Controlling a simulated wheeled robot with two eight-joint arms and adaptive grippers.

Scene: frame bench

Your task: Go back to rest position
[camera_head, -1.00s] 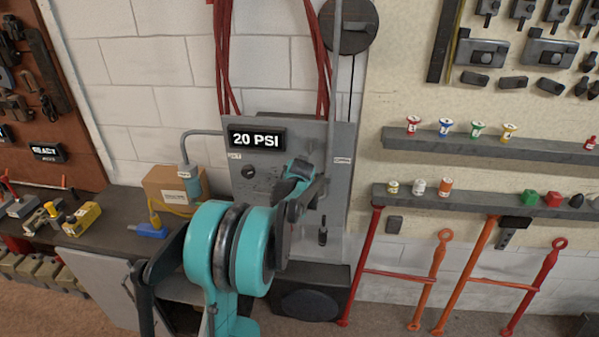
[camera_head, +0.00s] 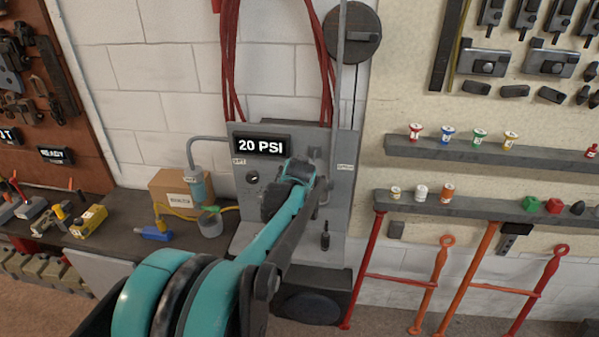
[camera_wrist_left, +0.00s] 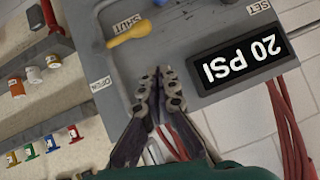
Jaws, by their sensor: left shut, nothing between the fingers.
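My left arm reaches from the bottom left toward the grey panel (camera_head: 247,220) in the head view. Its wrist is in front of the panel, just right of and below the "20 PSI" display (camera_head: 261,146), and hides the fingers there. In the left wrist view my left gripper (camera_wrist_left: 159,78) is shut with nothing between its fingers. Its tips are over the lower part of the panel face as pictured, below the yellow lever (camera_wrist_left: 130,33) and left of the display (camera_wrist_left: 243,60). I cannot tell the exact gap to the panel. My right gripper is not in view.
A bench (camera_head: 120,240) at the left holds a cardboard box (camera_head: 174,189), a small jar (camera_head: 210,223) and a yellow block (camera_head: 88,222). Shelves with coloured spools (camera_head: 448,133) are at the right. Red hoses (camera_head: 231,60) hang above the panel.

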